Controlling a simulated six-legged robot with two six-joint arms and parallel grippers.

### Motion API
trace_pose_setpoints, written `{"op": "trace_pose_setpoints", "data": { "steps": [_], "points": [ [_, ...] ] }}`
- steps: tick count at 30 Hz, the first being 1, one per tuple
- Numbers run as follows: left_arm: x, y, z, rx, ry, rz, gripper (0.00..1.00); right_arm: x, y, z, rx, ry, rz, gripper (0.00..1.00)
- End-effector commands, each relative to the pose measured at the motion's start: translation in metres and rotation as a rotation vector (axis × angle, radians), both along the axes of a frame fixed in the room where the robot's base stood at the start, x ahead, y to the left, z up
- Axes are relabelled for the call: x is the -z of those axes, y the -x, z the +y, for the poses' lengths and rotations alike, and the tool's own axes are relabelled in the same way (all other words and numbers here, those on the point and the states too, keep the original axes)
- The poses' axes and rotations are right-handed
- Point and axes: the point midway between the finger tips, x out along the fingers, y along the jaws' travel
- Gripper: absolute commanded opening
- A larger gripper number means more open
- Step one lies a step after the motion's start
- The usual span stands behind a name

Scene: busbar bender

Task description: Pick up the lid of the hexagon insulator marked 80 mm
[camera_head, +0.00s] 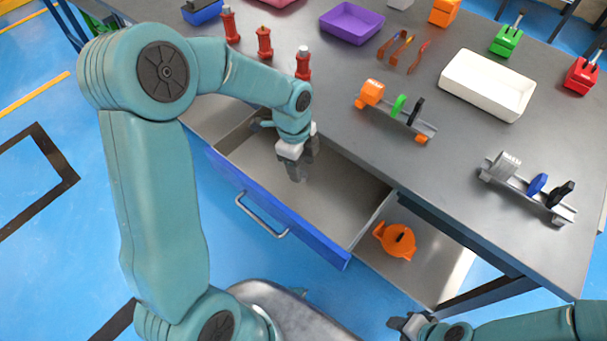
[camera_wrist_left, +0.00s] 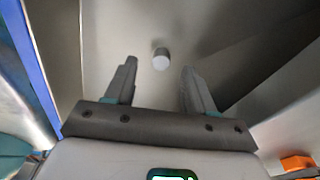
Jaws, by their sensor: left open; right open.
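Three red insulators stand on the grey table: a left one (camera_head: 230,25), a middle one (camera_head: 264,42) and a right one (camera_head: 303,63) with a grey top. Their markings are too small to read. A small light-grey round piece (camera_wrist_left: 161,59) lies on the drawer floor in the left wrist view; I cannot tell if it is the lid. My left gripper (camera_head: 297,174) is open inside the open drawer, pointing down, and its fingers (camera_wrist_left: 158,67) show either side of that piece, with nothing held. My right gripper (camera_head: 405,324) is open and empty at the bottom edge.
The blue-fronted drawer (camera_head: 330,252) is pulled out below the table (camera_head: 390,145). An orange pot-like object (camera_head: 397,241) sits on a shelf right of it. The tabletop holds a purple tray (camera_head: 350,22), a white tray (camera_head: 487,84) and two rails with clamps (camera_head: 395,109).

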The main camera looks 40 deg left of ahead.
Motion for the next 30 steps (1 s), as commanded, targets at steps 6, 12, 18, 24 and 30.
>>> {"op": "trace_pose_setpoints", "data": {
  "steps": [6, 12, 18, 24, 30],
  "points": [
    [0.025, -0.002, -0.003, 0.001, 0.000, 0.001, 0.54, 0.002, 0.000, 0.000, 0.000, 0.000, 0.000, 0.43],
    [0.025, -0.002, -0.003, 0.001, 0.000, 0.000, 0.54, 0.002, 0.000, 0.000, 0.000, 0.000, 0.000, 0.43],
    [0.025, -0.002, -0.003, 0.001, 0.000, 0.000, 0.00, 0.002, 0.000, 0.000, 0.000, 0.000, 0.000, 0.43],
    [0.025, -0.002, -0.003, 0.001, 0.000, 0.000, 0.00, 0.002, 0.000, 0.000, 0.000, 0.000, 0.000, 0.43],
    [0.020, -0.002, -0.003, 0.001, 0.000, -0.002, 0.00, 0.001, 0.000, 0.000, 0.000, 0.000, 0.000, 0.43]
  ]
}}
